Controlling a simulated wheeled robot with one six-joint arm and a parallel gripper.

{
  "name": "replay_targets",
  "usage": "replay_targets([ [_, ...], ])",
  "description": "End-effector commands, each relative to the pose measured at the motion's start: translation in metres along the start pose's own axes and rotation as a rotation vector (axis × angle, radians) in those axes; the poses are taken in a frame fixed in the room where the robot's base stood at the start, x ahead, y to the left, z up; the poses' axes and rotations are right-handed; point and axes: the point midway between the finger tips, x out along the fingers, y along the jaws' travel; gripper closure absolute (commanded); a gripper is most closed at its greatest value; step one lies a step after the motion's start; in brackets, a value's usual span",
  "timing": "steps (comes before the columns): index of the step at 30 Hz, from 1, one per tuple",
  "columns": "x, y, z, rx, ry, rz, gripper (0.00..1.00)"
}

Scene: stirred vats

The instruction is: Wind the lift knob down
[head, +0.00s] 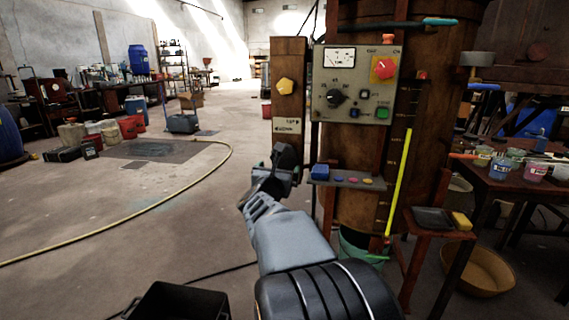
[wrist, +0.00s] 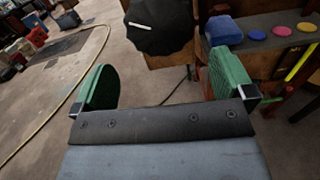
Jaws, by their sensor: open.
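A wooden post (head: 290,62) carries a plate (head: 287,126) lettered for lift and lower. A dark lobed knob (wrist: 165,32) with a white mark is on the wood in the wrist view, cut off by the top edge. In the head view it is hard to tell apart from my dark gripper (head: 272,178), below the plate. My gripper's green-padded fingers (wrist: 161,62) are spread wide and empty. The knob is ahead of the gap between them, seemingly apart from both. A yellow five-sided knob (head: 285,86) sits higher on the post.
A shelf (head: 347,181) with a blue block (head: 320,171) and coloured discs is close to the right finger. A control panel (head: 355,85) is on the wooden vat (head: 428,80). A yellow hose (head: 160,205) crosses the floor at left; much of that floor is open.

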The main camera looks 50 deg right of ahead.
Motion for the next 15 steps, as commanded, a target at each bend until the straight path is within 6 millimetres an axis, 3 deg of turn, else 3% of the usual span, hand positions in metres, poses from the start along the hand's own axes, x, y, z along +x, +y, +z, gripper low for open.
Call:
replay_targets([
  [6, 0.043, 0.0, -0.002, -0.001, 0.003, -0.001, 0.0],
  [15, 0.079, 0.001, -0.001, -0.002, 0.001, 0.002, 0.0],
])
